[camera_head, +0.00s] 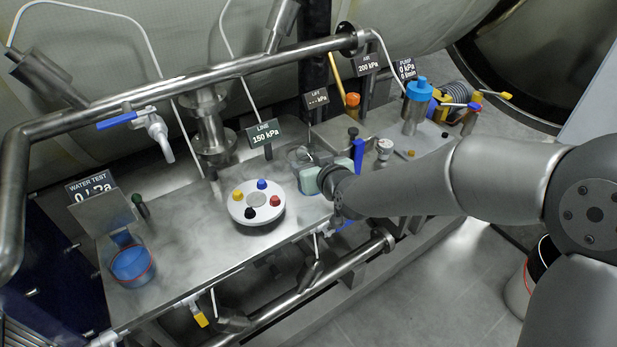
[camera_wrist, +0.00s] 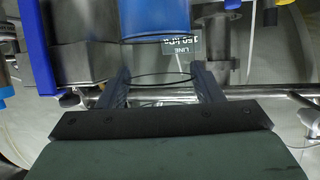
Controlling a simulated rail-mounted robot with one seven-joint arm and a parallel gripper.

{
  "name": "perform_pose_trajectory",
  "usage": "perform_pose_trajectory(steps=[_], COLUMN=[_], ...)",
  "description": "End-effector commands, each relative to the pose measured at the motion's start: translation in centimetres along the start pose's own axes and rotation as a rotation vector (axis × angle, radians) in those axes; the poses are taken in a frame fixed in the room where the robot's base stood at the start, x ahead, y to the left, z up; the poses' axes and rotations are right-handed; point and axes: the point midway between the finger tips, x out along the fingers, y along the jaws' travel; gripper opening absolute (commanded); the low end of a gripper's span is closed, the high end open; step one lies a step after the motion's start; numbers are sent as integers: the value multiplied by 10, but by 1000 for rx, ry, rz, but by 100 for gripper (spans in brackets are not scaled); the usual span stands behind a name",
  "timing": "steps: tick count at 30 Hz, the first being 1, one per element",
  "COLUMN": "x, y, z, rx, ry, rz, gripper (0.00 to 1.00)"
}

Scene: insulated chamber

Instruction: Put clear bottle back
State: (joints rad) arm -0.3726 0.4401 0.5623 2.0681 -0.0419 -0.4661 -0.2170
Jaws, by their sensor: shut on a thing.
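The clear bottle shows in the wrist view (camera_wrist: 155,20) as a see-through cylinder with blue liquid and a thin dark rim. That view is upside down. My gripper (camera_wrist: 161,80) has one finger on each side of the bottle and is shut on it. In the head view, my gripper (camera_head: 328,176) is over the middle of the steel bench, and a pale teal, see-through body (camera_head: 308,180) shows at its left side. My wrist hides part of it. I cannot tell whether the bottle touches the bench.
A white round plate with coloured knobs (camera_head: 257,203) lies left of my gripper. A blue post (camera_head: 358,155) stands close on its right. A blue-capped cylinder (camera_head: 417,105) stands farther right. A blue-filled cup (camera_head: 132,265) is at the left end. Pipes run along the bench (camera_head: 200,262).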

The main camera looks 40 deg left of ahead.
Motion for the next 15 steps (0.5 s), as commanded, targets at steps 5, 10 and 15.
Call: perform_pose_trajectory(steps=[5,10,15], x=[23,36,43], y=[1,1,2], z=[11,20,41], rx=[0,1,0], ry=[1,1,1], rz=[0,-1,0], gripper=[27,27,27])
